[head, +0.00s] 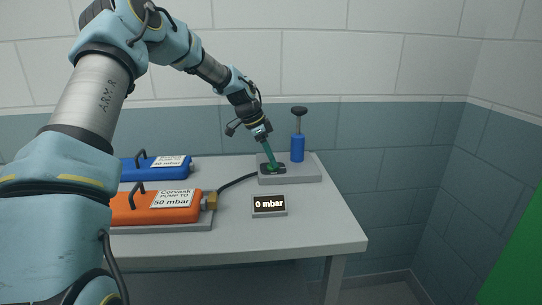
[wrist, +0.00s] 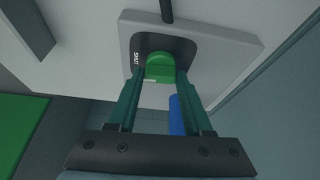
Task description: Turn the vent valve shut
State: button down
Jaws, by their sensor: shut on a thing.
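The vent valve has a green knob (wrist: 160,68) on a dark plate (wrist: 186,48) marked SHUT at its left in the wrist view. In the head view the green knob (head: 280,169) shows at the tip of my gripper, on the grey block (head: 306,176) at the back right of the table. My gripper (wrist: 160,82) points down at the knob, with its two green fingers on either side of it, shut on it. In the head view my gripper (head: 272,162) partly hides the knob. I cannot tell the knob's exact angle.
A display (head: 269,205) reads 0 mbar. Orange (head: 152,208) and blue (head: 143,171) cylinders lie at left. A black hose (head: 236,182) runs to the block.

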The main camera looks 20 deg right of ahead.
jog(key=shift+m, duration=0.5)
jog(key=shift+c, duration=1.6)
grip_release()
jog(key=b+v, duration=0.2)
jog(key=v, duration=0.8)
jog(key=shift+w+a+r, duration=0.15)
jog(key=shift+w+r, duration=0.1)
jog(key=shift+r, duration=0.05)
